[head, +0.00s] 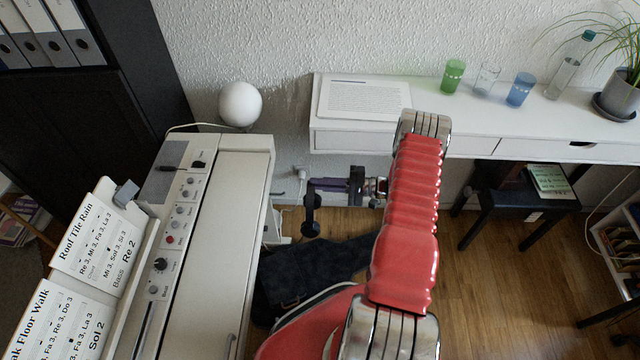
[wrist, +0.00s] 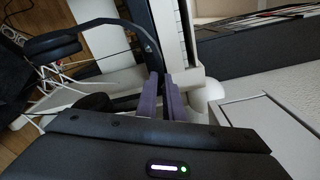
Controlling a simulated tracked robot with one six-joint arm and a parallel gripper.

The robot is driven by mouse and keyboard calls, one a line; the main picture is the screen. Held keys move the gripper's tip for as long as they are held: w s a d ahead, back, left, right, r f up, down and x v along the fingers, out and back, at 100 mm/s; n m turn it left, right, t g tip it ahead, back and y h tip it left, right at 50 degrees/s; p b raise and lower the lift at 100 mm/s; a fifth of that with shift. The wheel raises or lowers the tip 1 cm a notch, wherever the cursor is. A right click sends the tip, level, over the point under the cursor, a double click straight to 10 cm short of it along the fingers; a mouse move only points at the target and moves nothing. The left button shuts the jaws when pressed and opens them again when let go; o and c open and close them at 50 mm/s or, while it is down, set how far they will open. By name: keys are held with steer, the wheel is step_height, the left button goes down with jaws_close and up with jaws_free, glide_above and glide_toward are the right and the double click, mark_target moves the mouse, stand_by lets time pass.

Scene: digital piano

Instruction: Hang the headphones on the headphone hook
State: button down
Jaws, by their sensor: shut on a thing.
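The black headphones (head: 311,212) hang from my gripper (head: 318,185), just right of the piano's right end. In the wrist view, the purple fingers of my gripper (wrist: 166,98) are shut on the headband of the headphones (wrist: 142,40). One ear cup is at the upper left and the other just beyond my gripper's body. A small pale fitting (head: 300,173) shows near the wall between the piano and the shelf. I cannot tell whether it is the headphone hook.
The white digital piano (head: 205,250) stands at left, with song sheets (head: 88,235) on it. A white wall shelf (head: 470,125) at right bears papers, cups, a bottle and a plant. A dark cloth-like thing (head: 300,272) lies below. White cables run behind the headphones.

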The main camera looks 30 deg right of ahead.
steer(key=shift+a, duration=0.1)
steer(key=shift+x, duration=1.65)
steer(key=f+x, duration=0.1)
steer(key=x, duration=0.7)
steer(key=shift+s+f, duration=0.25)
steer(key=shift+f, duration=0.15)
steer(key=shift+a, duration=0.1)
stand_by(0.5)
steer(key=c, duration=1.8)
jaws_free()
steer(key=shift+f, duration=0.1)
